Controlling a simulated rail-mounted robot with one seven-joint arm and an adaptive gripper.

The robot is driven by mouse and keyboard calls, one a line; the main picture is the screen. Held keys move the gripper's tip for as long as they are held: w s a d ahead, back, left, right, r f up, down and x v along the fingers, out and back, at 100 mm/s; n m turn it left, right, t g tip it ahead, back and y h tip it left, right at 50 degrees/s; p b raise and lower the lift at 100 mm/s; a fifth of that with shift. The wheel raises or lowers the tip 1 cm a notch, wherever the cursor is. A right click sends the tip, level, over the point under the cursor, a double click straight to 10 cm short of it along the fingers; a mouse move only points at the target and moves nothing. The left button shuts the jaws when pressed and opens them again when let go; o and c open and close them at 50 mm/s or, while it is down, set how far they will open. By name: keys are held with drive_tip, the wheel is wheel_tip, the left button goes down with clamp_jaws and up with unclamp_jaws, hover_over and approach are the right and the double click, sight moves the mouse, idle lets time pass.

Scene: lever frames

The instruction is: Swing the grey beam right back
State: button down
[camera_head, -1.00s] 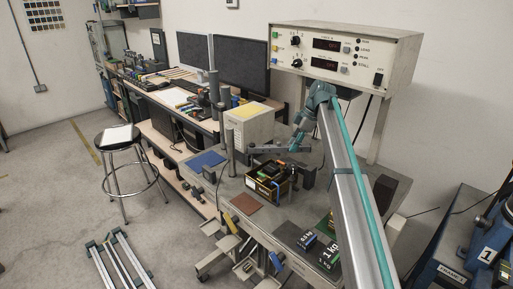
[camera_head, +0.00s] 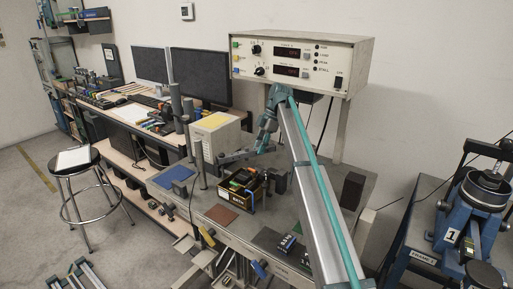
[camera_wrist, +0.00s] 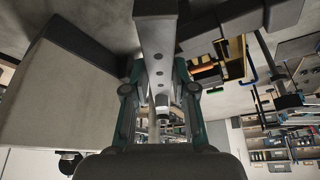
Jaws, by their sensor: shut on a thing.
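The grey beam (camera_head: 236,156) lies roughly level above the workbench, in front of the pale box. My gripper (camera_head: 262,148) is at the beam's right part and is shut on it. In the wrist view the beam (camera_wrist: 155,48) runs down from the top edge as a grey bar with several holes. My two fingers (camera_wrist: 160,108) stand on either side of it there. The contact at the fingertips is small and partly hidden, and so is the beam's pivot.
A black and yellow bin (camera_head: 238,192) with small items stands below the beam. A pale box (camera_head: 215,136) is behind it and a slim upright post (camera_head: 198,165) is to its left. The instrument cabinet (camera_head: 300,62) stands above. A blue mat (camera_head: 174,176) lies left.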

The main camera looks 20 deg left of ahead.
drive_tip(key=shift+s, duration=0.1)
drive_tip(key=c, duration=0.9)
unclamp_jaws()
drive_tip(key=shift+c, duration=0.2)
drive_tip(key=shift+r, duration=0.15)
wheel_tip(320, 180, up, 10)
drive_tip(key=shift+f, duration=0.2)
